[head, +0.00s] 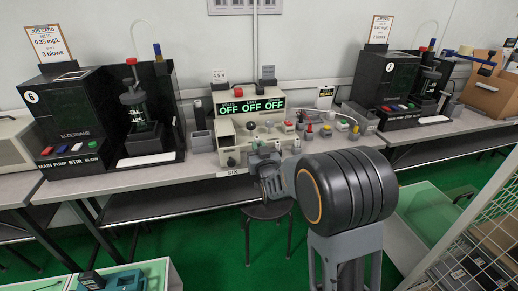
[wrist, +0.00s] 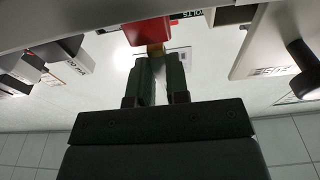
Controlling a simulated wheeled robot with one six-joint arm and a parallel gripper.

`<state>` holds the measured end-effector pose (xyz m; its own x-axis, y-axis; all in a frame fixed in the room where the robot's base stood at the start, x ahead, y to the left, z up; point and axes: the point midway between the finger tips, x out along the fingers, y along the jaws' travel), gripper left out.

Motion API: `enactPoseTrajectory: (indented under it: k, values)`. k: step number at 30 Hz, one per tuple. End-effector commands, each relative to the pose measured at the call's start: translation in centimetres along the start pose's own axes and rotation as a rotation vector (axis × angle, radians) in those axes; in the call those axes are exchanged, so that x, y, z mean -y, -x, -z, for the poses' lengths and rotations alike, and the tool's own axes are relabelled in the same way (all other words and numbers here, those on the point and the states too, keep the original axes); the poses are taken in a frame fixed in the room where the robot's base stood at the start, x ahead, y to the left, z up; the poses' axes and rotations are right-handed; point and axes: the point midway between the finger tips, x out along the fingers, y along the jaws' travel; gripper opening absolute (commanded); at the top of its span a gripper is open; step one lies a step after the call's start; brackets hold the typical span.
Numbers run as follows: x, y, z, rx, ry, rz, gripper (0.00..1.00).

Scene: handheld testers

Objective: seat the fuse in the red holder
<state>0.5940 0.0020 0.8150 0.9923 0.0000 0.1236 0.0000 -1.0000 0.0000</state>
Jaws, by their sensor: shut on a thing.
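My gripper (wrist: 160,72) is shut in the wrist view, with its two dark fingers close together. A small brass-coloured end (wrist: 155,48) shows between the fingertips; it looks like the fuse, and most of it is hidden by the fingers. A red block (wrist: 146,30), which looks like the red holder, lies right beyond the fingertips. The brass end overlaps its lower edge; I cannot tell whether they touch. In the head view my gripper (head: 260,158) is at the front of the beige tester (head: 231,140), and the fuse cannot be made out.
The tester's display (head: 252,107) reads OFF three times. Several coloured parts (head: 325,128) stand on the bench to its right. Black machines stand at the left (head: 75,115) and right (head: 390,90). A stool (head: 266,211) stands under the bench. A white mesh rack (head: 470,220) is at the right.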

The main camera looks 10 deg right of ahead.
Motion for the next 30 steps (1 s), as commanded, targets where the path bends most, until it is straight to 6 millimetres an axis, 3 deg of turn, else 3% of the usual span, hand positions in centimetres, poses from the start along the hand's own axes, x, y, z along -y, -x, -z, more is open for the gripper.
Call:
enactPoseTrajectory:
  k: [30]
  values:
    - [0.0,0.2,-1.6,0.0,0.0,0.0,0.0]
